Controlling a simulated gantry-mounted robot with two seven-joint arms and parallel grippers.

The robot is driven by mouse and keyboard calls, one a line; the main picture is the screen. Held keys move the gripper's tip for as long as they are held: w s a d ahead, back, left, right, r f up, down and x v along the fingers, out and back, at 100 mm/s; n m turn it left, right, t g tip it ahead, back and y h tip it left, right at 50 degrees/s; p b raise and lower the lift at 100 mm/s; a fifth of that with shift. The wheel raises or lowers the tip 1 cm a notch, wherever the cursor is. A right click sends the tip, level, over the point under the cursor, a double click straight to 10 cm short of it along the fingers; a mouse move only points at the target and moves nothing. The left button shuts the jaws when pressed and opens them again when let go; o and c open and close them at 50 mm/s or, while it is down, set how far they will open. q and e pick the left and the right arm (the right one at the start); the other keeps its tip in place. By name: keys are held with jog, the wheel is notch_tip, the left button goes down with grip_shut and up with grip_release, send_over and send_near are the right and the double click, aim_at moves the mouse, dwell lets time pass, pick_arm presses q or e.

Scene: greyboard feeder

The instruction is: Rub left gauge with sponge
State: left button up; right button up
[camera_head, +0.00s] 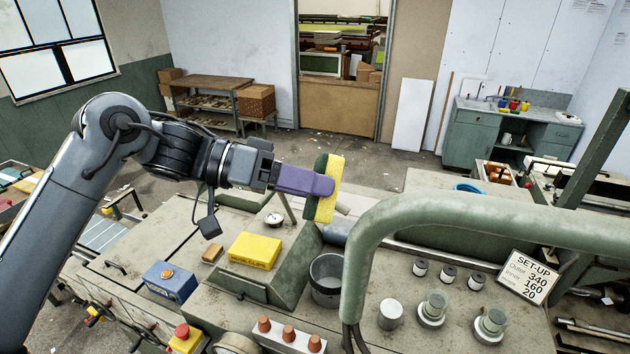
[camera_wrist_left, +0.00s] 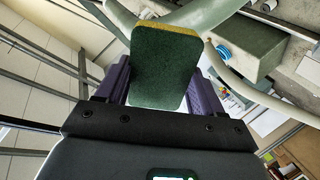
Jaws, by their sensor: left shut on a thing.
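My left gripper (camera_head: 318,185), with purple fingers, is shut on a yellow sponge (camera_head: 326,205) with a dark green side. It holds the sponge in the air above the machine. In the left wrist view the sponge's green face (camera_wrist_left: 165,68) fills the space between the purple fingers (camera_wrist_left: 208,100). A small round gauge with a white dial (camera_head: 274,219) sits on the machine top, below and left of the sponge and apart from it. Another round dial (camera_head: 236,344) is cut off by the bottom edge. My right gripper is out of view.
A yellow box (camera_head: 253,251), a blue box with an orange button (camera_head: 170,281) and a grey bucket (camera_head: 327,280) stand on the machine. A thick green pipe (camera_head: 470,215) arches across the right. A set-up sign (camera_head: 527,279) stands behind several knobs and cylinders.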

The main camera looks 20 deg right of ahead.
pick_arm(q)
jog(key=w+a+f+n+t+y+b, duration=0.1)
jog(key=w+a+f+n+t, duration=0.35)
jog(key=a+f, duration=0.3)
jog(key=w+a+f+n+t+b, duration=0.1)
jog(key=w+a+f+n+t, duration=0.2)
jog(key=a+f+t, duration=0.4)
jog(key=w+a+f+n+t+y+b, duration=0.1)
jog(key=w+a+f+n+t, duration=0.15)
jog(key=a+f, duration=0.45)
jog(key=s+a+f+n+t+y+b, duration=0.1)
jog(key=s+a+f+n+t, duration=0.2)
jog(key=f, duration=0.9)
jog(key=s+a+f+y+b, duration=0.15)
jog(key=s+f, duration=0.35)
jog(key=f, duration=0.7)
jog(key=s+a+f+n+t+b, duration=0.1)
jog(key=s+a+f+n+t, duration=0.2)
jog(key=f, duration=0.9)
jog(key=shift+w+d+m+g+b, duration=0.7)
jog(key=shift+w+d+b, duration=0.55)
jog(key=shift+w, duration=0.1)
jog(key=shift+w+d, duration=0.45)
jog(key=shift+w, duration=0.15)
jog(key=shift+d+r, duration=0.1)
